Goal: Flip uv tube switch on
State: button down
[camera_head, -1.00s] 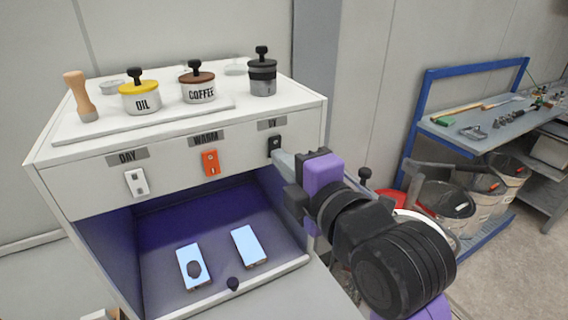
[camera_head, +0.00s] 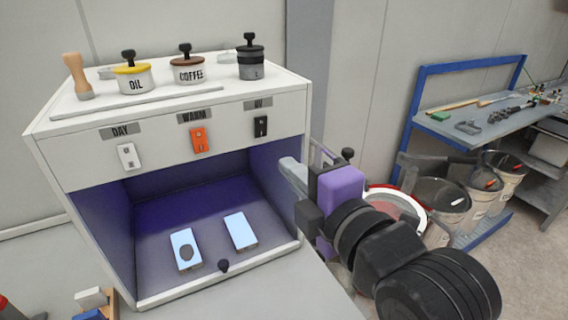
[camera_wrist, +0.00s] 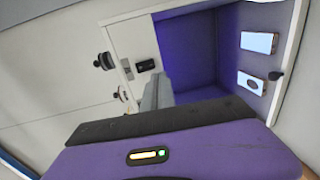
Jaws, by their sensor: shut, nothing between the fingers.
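The UV switch (camera_head: 261,127) is a small black rocker under the "UV" label (camera_head: 257,104) at the right of the white cabinet's front panel. It also shows in the wrist view (camera_wrist: 146,66). The orange WARM switch (camera_head: 199,140) and the white DAY switch (camera_head: 127,156) sit to its left. My gripper (camera_head: 290,168) is shut and empty, to the right of and below the UV switch in the head view, apart from it. In the wrist view the closed grey fingers (camera_wrist: 157,92) point toward the cabinet, just beside the switch. Whether the switch is on cannot be told.
The cabinet's open purple-lit bay (camera_head: 200,205) holds two pale blue panels (camera_head: 240,231). Oil (camera_head: 134,78), coffee (camera_head: 187,70) and dark (camera_head: 250,60) jars stand on the cabinet top. A blue-framed bench (camera_head: 470,115) and buckets (camera_head: 445,205) stand at the right.

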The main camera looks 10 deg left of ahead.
jog(key=shift+f+b+v, duration=0.2)
jog(key=shift+v, duration=0.65)
jog(key=shift+f+b+v, duration=0.15)
jog(key=shift+b+v, duration=0.05)
jog(key=shift+v, duration=0.7)
jog(key=shift+f+b+v, duration=0.2)
jog(key=shift+v, duration=0.65)
jog(key=s+d+f+m+t+h, duration=0.1)
jog(key=s+d+f+m+h, duration=0.2)
jog(key=f+m, duration=0.35)
jog(key=s+d+f+m+h, duration=0.1)
jog(key=s+d+f+m, duration=0.35)
jog(key=f, duration=0.25)
jog(key=s+d+f+m+t+h, duration=0.1)
jog(key=s+d+f+m+h, duration=0.2)
jog(key=f+m, duration=0.35)
jog(key=s+d+f+m+h, duration=0.1)
jog(key=s+d+f+m, duration=0.1)
jog(key=s, duration=0.5)
jog(key=s+d+f+m, duration=0.2)
jog(key=s+d+m, duration=0.1)
jog(key=s, duration=0.4)
jog(key=s+d+f+m+g+h, duration=0.1)
jog(key=s+d+f+m, duration=0.1)
jog(key=s+d, duration=0.3)
jog(key=s, duration=0.2)
jog(key=shift+s+h, duration=0.3)
jog(key=shift+s, duration=0.05)
